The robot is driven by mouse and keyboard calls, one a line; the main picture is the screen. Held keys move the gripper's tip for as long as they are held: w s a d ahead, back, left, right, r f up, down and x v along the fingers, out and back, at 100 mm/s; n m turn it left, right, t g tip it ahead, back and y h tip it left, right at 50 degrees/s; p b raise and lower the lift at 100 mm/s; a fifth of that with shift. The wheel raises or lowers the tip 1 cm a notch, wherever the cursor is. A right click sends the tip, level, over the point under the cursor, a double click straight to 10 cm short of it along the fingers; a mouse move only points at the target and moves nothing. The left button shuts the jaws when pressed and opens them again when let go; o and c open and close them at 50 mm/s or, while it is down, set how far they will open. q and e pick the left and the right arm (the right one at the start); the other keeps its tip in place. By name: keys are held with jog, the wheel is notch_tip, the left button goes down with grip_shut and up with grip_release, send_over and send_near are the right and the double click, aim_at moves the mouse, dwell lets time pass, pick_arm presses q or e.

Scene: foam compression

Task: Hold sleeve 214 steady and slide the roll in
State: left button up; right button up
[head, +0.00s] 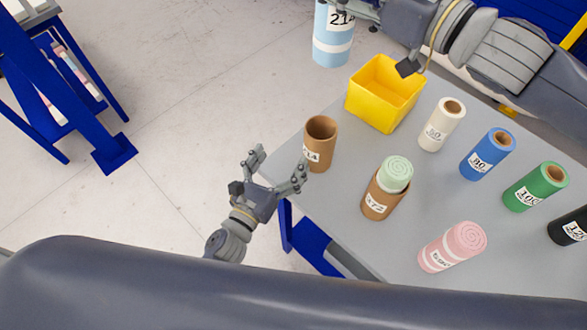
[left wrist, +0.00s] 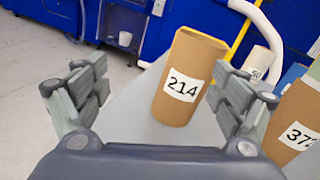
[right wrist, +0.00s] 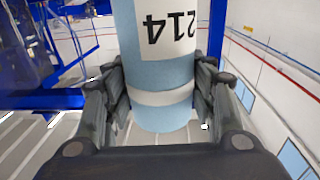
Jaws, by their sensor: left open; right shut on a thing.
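Sleeve 214 (head: 319,145) is a brown cardboard tube standing upright and empty near the table's left edge. In the left wrist view the sleeve (left wrist: 187,85) shows its 214 label between my open fingers. My left gripper (head: 277,170) is open beside the sleeve, left of and below it in the head view, not closed on it. The light blue roll labelled 214 (head: 333,38) hangs in the air at the top of the head view. My right gripper is shut on the roll (right wrist: 163,75) in the right wrist view; its fingertips are partly hidden in the head view.
A yellow bin (head: 385,92) stands behind the sleeve. A brown sleeve (head: 380,201) holding a green roll (head: 396,174) stands to the right. A pink roll (head: 452,247) and white, blue, green and black rolls stand farther right on the grey table (head: 345,235).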

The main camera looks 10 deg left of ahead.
pick_arm(q)
jog(key=s+d+r+m+h, duration=0.1)
jog(key=s+d+m+h, duration=0.1)
jog(key=s+d+m, duration=0.1)
send_near(328, 124)
jog(key=shift+m, duration=0.4)
jog(key=x, duration=0.6)
jog(key=shift+r, duration=0.1)
pick_arm(e)
jog(key=shift+w, duration=0.1)
pick_arm(q)
jog(key=c, duration=1.2)
pick_arm(e)
jog(key=shift+f, duration=0.1)
notch_tip(328, 124, down, 18)
